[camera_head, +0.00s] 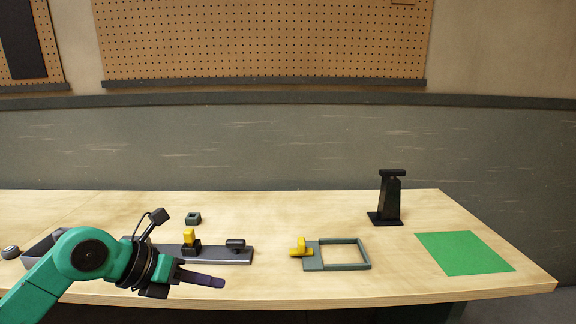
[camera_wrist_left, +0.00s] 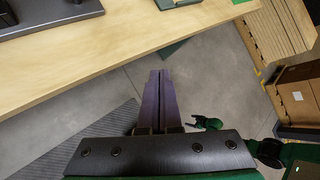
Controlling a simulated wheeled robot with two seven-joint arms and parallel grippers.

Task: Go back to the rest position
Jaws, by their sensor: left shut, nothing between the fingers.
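My left gripper (camera_head: 222,282) reaches in from the left in the head view, in front of the table's front edge. Its dark purple fingers are together and hold nothing. In the left wrist view the left gripper (camera_wrist_left: 160,76) points past the table edge, with floor behind it.
The wooden table (camera_head: 350,290) bears a grey rail (camera_head: 220,255) with a yellow-topped block (camera_head: 189,238), a small green-grey block (camera_head: 193,218), a grey frame (camera_head: 345,241) with a yellow piece (camera_head: 300,247), a black stand (camera_head: 391,198) and a green mat (camera_head: 465,253).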

